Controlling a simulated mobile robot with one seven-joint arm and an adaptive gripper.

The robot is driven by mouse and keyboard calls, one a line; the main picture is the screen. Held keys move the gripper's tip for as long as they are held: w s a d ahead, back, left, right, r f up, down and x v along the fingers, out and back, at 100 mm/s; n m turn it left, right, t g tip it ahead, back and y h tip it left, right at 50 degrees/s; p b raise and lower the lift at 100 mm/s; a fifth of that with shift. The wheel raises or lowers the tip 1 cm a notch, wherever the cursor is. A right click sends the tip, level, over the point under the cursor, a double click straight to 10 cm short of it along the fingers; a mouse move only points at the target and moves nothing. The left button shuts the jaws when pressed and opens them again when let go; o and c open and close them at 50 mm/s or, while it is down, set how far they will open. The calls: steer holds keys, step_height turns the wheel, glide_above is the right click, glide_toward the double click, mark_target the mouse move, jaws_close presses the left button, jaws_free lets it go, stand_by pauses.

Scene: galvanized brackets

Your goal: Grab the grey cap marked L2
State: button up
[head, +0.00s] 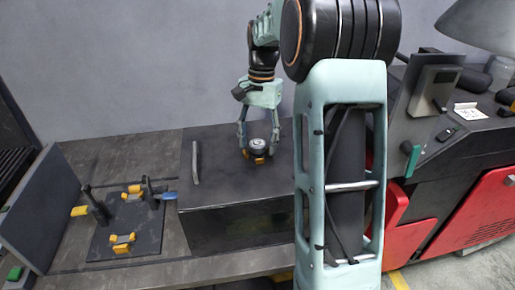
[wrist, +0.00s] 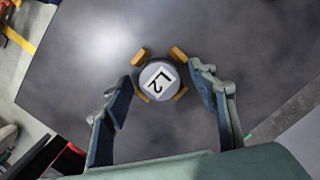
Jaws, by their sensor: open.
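The grey cap (wrist: 159,80) has a white label reading L2 on its top. It sits among small yellow-orange blocks (wrist: 179,54) on the dark box top. In the head view the cap (head: 258,145) is on the right part of that dark box (head: 215,165). My gripper (wrist: 160,88) is open, with one finger to the left and one to the right of the cap. The head view shows my gripper (head: 259,142) pointing down over the cap. I cannot tell whether either finger touches it.
A light bar handle (head: 196,163) lies left of the cap on the box. Further left is a dark fixture plate (head: 128,228) with yellow blocks and black posts. A grey upright panel (head: 42,215) stands at far left. Red and black machinery (head: 450,205) stands at right.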

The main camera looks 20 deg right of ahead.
steer(key=c, duration=1.3)
steer(key=shift+r, duration=0.1)
